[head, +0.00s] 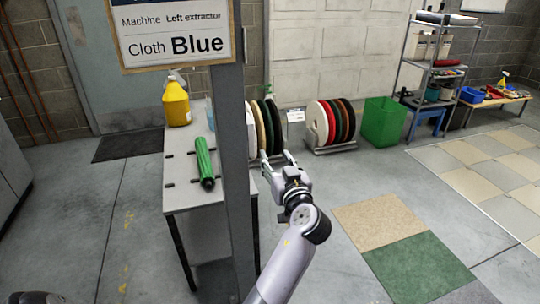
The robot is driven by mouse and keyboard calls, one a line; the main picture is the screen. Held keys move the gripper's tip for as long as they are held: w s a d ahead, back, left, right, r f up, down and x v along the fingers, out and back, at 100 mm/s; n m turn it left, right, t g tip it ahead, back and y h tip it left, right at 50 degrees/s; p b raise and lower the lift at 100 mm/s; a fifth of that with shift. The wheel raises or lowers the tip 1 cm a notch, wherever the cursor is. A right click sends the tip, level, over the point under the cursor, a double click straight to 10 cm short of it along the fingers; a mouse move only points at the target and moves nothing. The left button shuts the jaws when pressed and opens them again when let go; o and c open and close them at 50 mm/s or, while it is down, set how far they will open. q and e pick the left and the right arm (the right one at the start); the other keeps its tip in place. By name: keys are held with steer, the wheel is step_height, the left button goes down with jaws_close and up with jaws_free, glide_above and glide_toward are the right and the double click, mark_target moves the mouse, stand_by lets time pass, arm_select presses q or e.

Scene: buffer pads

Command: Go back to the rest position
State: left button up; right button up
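My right gripper is not in view.
A post with a sign (175,30) stands left of my arm. Behind it, a table (190,195) holds a green roll (204,163) and a yellow jug (176,103). More pads (330,122), a green bin (383,122) and shelves (435,65) stand farther back. Floor with coloured squares (418,265) is clear at right.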

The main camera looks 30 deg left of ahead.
arm_select(q)
steer(key=shift+d, duration=0.1)
stand_by(0.4)
steer(key=w+d+f+m+h, duration=0.1)
steer(key=d+f+m+h, duration=0.2)
steer(key=f, duration=0.8)
steer(key=d+f+m+h, duration=0.2)
steer(key=f+m+h, duration=0.15)
steer(key=f, duration=0.65)
steer(key=s+d+f+m+g+h+p, duration=0.15)
steer(key=s+f, duration=0.45)
steer(key=f, duration=0.6)
steer(key=s+d+f+m+g+h, duration=0.25)
steer(key=s+f, duration=0.25)
steer(key=f, duration=0.6)
steer(key=s+d+f+m+g+h, duration=0.1)
steer(key=s+f+g, duration=0.1)
steer(key=s+f, duration=0.7)
steer(key=s+d+f+m+g+h, duration=0.1)
steer(key=s+f+g, duration=0.1)
steer(key=s+f, duration=0.65)
steer(key=s+a+f+g, duration=0.1)
steer(key=s, duration=1.1)
steer(key=s+a+f+g+h+p, duration=0.1)
steer(key=s+f+g, duration=0.1)
steer(key=s, duration=1.1)
steer(key=shift+f, duration=0.3)
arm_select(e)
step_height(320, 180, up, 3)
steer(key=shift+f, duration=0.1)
